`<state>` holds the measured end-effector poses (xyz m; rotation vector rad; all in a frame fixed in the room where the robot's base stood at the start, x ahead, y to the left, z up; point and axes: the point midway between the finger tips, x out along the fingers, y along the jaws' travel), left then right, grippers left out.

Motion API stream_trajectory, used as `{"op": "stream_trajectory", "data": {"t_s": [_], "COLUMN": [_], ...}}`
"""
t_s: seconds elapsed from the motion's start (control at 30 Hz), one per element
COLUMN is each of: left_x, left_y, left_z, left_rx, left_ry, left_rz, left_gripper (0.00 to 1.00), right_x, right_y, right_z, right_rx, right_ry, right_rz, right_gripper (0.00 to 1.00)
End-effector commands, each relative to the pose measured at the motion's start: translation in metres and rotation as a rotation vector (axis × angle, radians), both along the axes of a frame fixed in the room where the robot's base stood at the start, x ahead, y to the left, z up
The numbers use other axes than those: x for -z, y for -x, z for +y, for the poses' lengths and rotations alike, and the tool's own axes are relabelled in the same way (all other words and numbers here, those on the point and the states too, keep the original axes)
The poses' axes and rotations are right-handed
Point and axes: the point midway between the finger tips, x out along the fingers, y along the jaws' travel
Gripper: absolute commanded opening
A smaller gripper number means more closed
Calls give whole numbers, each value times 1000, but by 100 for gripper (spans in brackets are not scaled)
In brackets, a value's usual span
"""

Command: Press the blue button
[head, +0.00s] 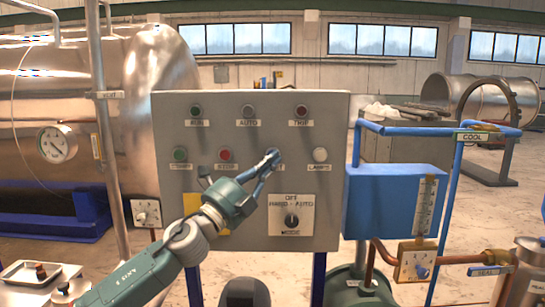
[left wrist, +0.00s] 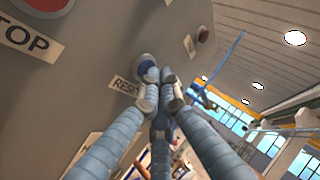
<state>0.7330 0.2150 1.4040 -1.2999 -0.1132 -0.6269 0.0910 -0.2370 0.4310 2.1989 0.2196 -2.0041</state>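The blue button (left wrist: 144,66) sits in a round collar on the grey control panel (head: 330,200), above a label reading RESET (left wrist: 124,87) in the left wrist view. My left gripper (head: 272,156) reaches up to the panel from the lower left, and its fingers hide most of the button in the head view. In the left wrist view the fingertips (left wrist: 161,82) are drawn together, with nothing between them, right at the button's edge. I cannot tell whether they touch it. My right gripper is not in view.
A red STOP button (head: 225,155) is left of the fingertips and a white lamp button (head: 320,155) is right. A selector knob (head: 291,220) is below. Blue pipework and a blue box (head: 385,205) stand right of the panel; a steel tank (head: 60,150) stands left.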

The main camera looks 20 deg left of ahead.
Motion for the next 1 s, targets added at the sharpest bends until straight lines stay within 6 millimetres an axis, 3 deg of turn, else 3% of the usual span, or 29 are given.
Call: {"op": "stream_trajectory", "data": {"t_s": [1.0], "left_x": [1], "left_y": [16], "left_z": [-4], "left_rx": [-2], "left_ry": [1], "left_rz": [0], "left_gripper": [0], "right_x": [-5], "right_y": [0], "right_z": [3], "right_rx": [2], "right_ry": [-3], "right_rz": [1], "right_gripper": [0]}}
